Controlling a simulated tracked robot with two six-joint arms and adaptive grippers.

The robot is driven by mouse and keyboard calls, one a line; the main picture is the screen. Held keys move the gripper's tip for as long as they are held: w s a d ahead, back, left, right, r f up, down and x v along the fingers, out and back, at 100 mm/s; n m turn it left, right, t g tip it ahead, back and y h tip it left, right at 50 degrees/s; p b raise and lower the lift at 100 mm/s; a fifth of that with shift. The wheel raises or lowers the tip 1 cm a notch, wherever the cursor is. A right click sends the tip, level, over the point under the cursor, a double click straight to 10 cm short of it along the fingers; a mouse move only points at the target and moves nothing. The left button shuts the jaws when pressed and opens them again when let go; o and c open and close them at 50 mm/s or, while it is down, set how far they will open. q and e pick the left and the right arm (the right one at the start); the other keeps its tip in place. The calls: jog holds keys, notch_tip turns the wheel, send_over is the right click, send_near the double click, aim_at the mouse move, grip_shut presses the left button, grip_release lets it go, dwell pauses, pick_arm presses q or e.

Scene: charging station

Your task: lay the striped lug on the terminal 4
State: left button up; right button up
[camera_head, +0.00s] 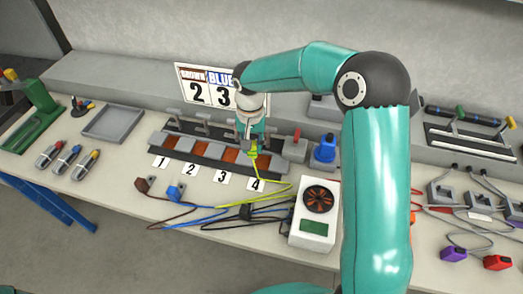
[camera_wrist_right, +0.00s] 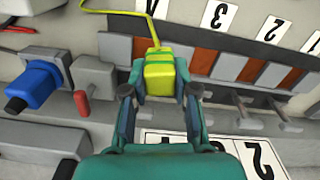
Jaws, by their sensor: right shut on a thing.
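The striped lug, yellow with green stripes, is gripped in my right gripper (camera_wrist_right: 158,85); it shows in the right wrist view (camera_wrist_right: 158,72) and the head view (camera_head: 252,148). Its yellow cable (camera_head: 275,190) runs toward the front. The terminal strip (camera_head: 150,139) has copper pads behind labels 1 to 4. The lug is over the pad of terminal 4 (camera_head: 264,161), behind label 4 (camera_head: 257,184). The gripper and lug partly cover that pad, whose orange shows beside the lug in the wrist view. I cannot tell if they touch. My left gripper is out of view.
Brown (camera_head: 143,184) and blue (camera_head: 175,192) lugs lie in front of the strip. A white meter (camera_head: 314,213) stands at front right. A blue-knobbed device (camera_head: 324,150) and red lever (camera_head: 297,135) are right of the strip. A sign (camera_head: 205,90) stands behind.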

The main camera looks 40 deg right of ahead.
pick_arm(q)
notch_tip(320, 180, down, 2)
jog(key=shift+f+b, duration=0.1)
jog(key=shift+b, duration=0.35)
pick_arm(e)
jog(key=d+m, duration=0.2)
jog(key=shift+s+d, duration=0.15)
jog(key=shift+d, duration=0.2)
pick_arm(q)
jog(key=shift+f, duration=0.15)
pick_arm(e)
jog(key=shift+f, duration=0.15)
pick_arm(q)
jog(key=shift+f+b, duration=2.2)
jog(key=shift+b, duration=0.1)
pick_arm(e)
jog(key=shift+f, duration=2.8)
pick_arm(q)
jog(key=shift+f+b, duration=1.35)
jog(key=shift+b, duration=0.05)
pick_arm(e)
jog(key=shift+f, duration=1.55)
jog(key=o, duration=1.1)
jog(key=shift+c, duration=0.2)
jog(key=shift+r, duration=0.1)
